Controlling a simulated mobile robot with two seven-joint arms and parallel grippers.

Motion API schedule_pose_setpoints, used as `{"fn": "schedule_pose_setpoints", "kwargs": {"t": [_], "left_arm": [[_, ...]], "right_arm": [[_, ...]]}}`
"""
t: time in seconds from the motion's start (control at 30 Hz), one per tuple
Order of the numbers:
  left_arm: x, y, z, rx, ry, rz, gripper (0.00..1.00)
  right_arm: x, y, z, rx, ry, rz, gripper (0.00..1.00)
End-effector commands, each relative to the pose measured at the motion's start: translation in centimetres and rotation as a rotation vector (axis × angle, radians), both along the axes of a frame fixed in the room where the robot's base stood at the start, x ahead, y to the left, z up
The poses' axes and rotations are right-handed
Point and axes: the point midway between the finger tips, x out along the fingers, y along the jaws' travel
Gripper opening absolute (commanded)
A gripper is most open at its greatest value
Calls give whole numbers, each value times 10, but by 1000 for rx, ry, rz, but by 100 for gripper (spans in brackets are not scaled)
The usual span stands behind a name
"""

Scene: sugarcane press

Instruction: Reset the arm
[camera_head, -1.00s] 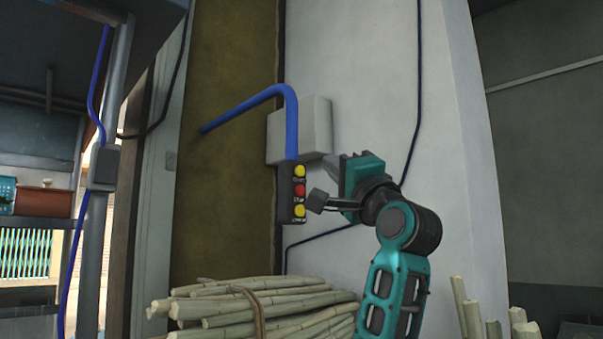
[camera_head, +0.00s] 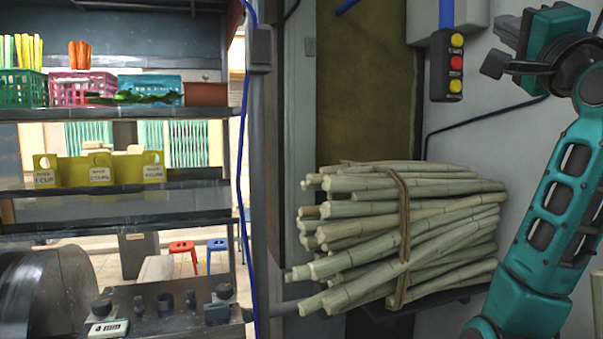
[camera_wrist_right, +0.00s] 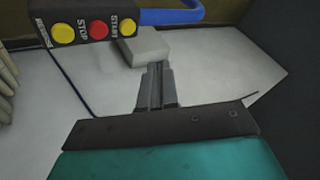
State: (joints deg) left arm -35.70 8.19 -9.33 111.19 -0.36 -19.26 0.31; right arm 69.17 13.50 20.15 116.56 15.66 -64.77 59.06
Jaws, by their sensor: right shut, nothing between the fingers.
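My right arm (camera_head: 560,190) is teal and black and is raised at the right of the head view. Its gripper (camera_head: 495,64) points left toward the button box, with a gap between them. In the right wrist view the gripper fingers (camera_wrist_right: 156,85) are shut together with nothing between them. The button box (camera_head: 446,65) hangs on a blue pipe and has a red button between two yellow ones. In the right wrist view the box (camera_wrist_right: 85,29) shows START and STOP labels. My left gripper is in neither view.
A tied bundle of sugarcane (camera_head: 400,225) sits on a support below the box. Shelves with coloured baskets (camera_head: 83,88) and yellow cup holders (camera_head: 99,170) stand at the left. A machine panel with knobs (camera_head: 165,312) is at the lower left. A white wall backs the box.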

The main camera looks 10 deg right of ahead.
Motion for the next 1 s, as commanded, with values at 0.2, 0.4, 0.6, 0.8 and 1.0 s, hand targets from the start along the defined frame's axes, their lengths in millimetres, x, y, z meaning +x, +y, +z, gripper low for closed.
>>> {"fn": "schedule_pose_setpoints", "kwargs": {"t": [0.2, 0.4, 0.6, 0.8, 1.0], "left_arm": [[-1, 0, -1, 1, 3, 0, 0], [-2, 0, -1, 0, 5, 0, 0], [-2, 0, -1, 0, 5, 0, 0], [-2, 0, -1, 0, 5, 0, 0], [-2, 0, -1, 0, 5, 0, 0]], "right_arm": [[30, 15, -49, -79, 138, -28, 0], [72, 47, -161, -274, 427, -65, 0], [83, 78, -283, -487, 710, -52, 0], [62, 108, -402, -704, 970, 13, 0], [11, 135, -507, -918, 1204, 131, 0]]}}
